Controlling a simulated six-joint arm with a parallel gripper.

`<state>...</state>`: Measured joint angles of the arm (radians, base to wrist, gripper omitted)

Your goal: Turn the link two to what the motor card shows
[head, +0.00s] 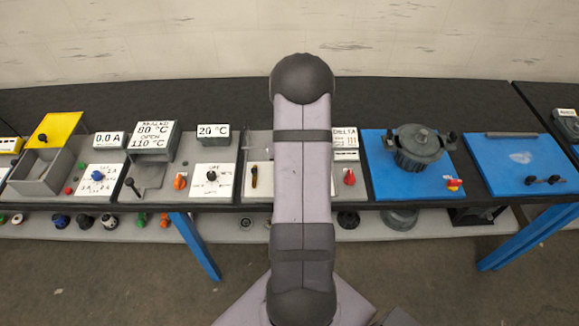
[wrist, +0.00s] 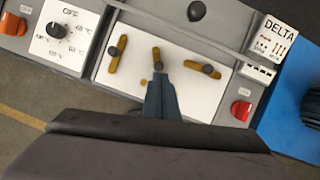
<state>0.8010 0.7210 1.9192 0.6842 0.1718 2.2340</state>
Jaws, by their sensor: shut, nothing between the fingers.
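The white panel (wrist: 103,70) carries three brass links with dark knobs. Link one (wrist: 122,41) lines up with the panel's short side. Link two (wrist: 155,50), the middle one, stands nearly upright in the wrist view, at a slight angle to link one. Link three (wrist: 222,73) lies across. My gripper (wrist: 159,78) is shut at link two's knob and hides its lower end. Contact is unclear.
A small brass dot (wrist: 143,82) shows on the panel beside my fingers. A red knob (wrist: 241,110) sits to the right. A dial panel (wrist: 50,48) stands to the left. A blue board with a dark pot (head: 418,146) is further right.

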